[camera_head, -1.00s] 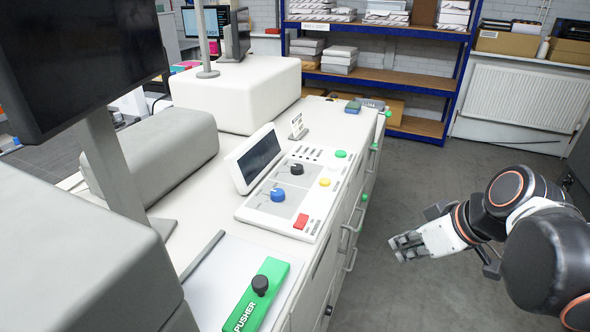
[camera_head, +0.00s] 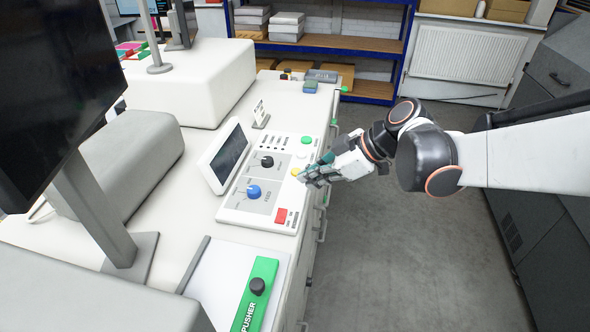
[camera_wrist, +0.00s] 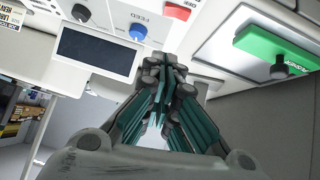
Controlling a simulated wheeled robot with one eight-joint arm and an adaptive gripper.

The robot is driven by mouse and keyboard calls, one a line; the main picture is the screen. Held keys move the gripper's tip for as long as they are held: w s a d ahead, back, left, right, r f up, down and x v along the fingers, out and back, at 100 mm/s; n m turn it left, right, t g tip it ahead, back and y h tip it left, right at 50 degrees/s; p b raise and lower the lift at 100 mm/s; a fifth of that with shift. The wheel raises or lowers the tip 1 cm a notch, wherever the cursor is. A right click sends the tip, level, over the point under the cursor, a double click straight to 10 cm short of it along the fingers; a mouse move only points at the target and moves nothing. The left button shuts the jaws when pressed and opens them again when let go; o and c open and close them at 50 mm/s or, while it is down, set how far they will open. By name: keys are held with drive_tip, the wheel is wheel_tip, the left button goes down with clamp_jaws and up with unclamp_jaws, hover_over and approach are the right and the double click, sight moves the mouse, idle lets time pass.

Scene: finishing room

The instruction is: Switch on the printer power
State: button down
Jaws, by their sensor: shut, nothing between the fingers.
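The printer's control panel (camera_head: 239,211) lies on the white machine top, with a black knob (camera_head: 267,161), a blue knob (camera_head: 254,191), a red button (camera_head: 281,215), a yellow button (camera_head: 296,172) and a green button (camera_head: 306,140). My gripper (camera_head: 303,178) is shut and empty, its tips at the panel's right edge near the yellow button; I cannot tell whether they touch. The wrist view shows the closed fingers (camera_wrist: 165,85), with the blue knob (camera_wrist: 138,31) and red button (camera_wrist: 178,11) beyond them. Which control is the power switch is not legible.
A tilted display (camera_head: 228,155) stands left of the panel. A green pusher bar (camera_head: 256,293) with a black knob lies nearer. A large monitor (camera_head: 65,90) stands at the left. Open floor (camera_head: 400,260) lies right of the machine, beside a dark cabinet.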

drive_tip(key=b, duration=0.2)
hover_over(284, 215)
drive_tip(key=f, duration=0.7)
drive_tip(key=shift+w+a+f, duration=0.1)
drive_tip(key=shift+w, duration=0.25)
drive_tip(key=shift+w+d+f, duration=0.1)
drive_tip(key=shift+f, duration=0.5)
drive_tip(key=shift+w+d+f, duration=0.1)
drive_tip(key=shift+f, duration=1.1)
drive_tip(key=shift+w+d+f+b, duration=0.1)
drive_tip(key=shift+w+f+b, duration=0.1)
drive_tip(key=shift+f+b, duration=0.45)
drive_tip(key=shift+r, duration=0.3)
drive_tip(key=shift+s, duration=0.15)
drive_tip(key=shift+s+r, duration=0.2)
drive_tip(key=shift+s, duration=0.45)
